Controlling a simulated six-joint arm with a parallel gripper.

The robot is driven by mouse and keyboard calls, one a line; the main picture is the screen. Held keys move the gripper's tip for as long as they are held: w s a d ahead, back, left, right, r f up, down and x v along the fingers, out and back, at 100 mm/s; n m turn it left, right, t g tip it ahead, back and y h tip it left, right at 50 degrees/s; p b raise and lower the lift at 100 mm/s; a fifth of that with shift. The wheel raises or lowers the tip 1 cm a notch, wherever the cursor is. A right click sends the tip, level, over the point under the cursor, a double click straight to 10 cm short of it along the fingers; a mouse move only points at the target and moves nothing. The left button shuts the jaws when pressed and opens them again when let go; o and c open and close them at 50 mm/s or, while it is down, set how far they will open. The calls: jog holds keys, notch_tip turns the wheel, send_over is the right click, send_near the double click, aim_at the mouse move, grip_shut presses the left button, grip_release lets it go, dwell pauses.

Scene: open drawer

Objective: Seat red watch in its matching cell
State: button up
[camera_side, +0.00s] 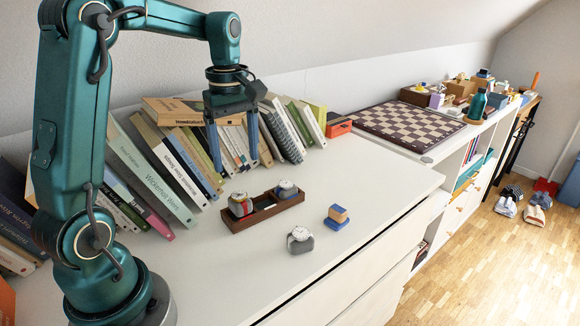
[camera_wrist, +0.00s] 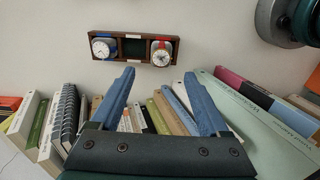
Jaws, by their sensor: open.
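A dark wooden tray (camera_side: 262,215) with a row of cells lies on the white cabinet top; it also shows in the wrist view (camera_wrist: 132,62). The red watch (camera_side: 240,204), with a pale dial and red strap, is in the end cell at left in the side view and at right in the wrist view (camera_wrist: 161,53). I cannot tell how deep it sits. A blue watch (camera_side: 286,189) is in the opposite end cell (camera_wrist: 103,48). The middle cell (camera_wrist: 132,47) looks dark and empty. My gripper (camera_side: 233,150) is open and empty above and behind the tray, over the books.
A grey watch (camera_side: 300,240) and a blue and tan block (camera_side: 337,217) stand loose in front of the tray. A row of leaning books (camera_side: 160,170) lines the wall. A chessboard (camera_side: 410,125) lies at the back right.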

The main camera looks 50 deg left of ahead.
jog(key=s+d+r+m+t, duration=0.1)
jog(key=s+d+m+t, duration=0.4)
jog(key=s+d+m, duration=0.6)
jog(key=d+m, duration=0.2)
jog(key=m, duration=0.4)
jog(key=shift+d+t, duration=0.3)
jog(key=shift+d, duration=0.05)
jog(key=shift+r, duration=0.1)
jog(key=shift+o, duration=1.3)
jog(key=shift+m, duration=0.3)
